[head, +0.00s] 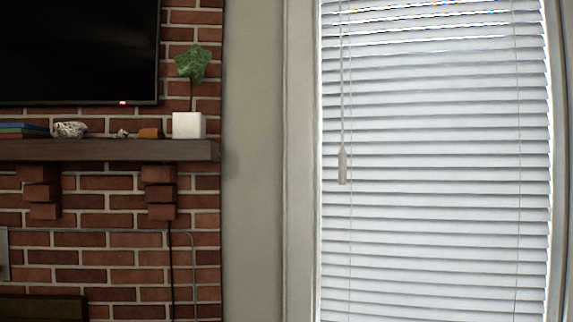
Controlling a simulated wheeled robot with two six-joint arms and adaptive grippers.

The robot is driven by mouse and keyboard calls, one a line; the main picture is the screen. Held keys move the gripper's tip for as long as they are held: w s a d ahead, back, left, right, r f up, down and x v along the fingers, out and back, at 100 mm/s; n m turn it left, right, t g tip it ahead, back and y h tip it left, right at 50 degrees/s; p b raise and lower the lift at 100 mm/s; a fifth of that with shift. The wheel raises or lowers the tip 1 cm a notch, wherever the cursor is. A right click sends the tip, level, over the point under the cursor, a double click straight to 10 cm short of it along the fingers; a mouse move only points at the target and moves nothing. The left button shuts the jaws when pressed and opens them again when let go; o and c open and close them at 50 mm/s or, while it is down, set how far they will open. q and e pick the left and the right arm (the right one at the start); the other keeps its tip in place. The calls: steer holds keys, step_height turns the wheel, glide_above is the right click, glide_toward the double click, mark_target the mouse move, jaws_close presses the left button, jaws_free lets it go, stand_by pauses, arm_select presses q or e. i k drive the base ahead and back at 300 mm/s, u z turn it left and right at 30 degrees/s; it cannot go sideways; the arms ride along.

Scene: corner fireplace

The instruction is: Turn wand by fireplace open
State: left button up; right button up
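A window blind (430,200) with white horizontal slats fills the right side of the head view, in a pale window frame. The slats look mostly shut, with brighter light between those at the top. A thin cord or wand hangs down the blind's left part and ends in a pale grip (342,165). The brick fireplace wall (100,270) is to its left. Neither of my grippers is in view.
A dark mantel shelf (110,150) juts from the bricks, carrying a white plant pot (189,125) and small ornaments. A black screen (75,50) hangs above. A plain wall strip (252,160) separates the bricks from the window.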

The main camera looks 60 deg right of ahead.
mark_target(342, 154)
steer(key=z, duration=0.3)
steer(key=i, duration=1.1)
steer(key=z, duration=0.7)
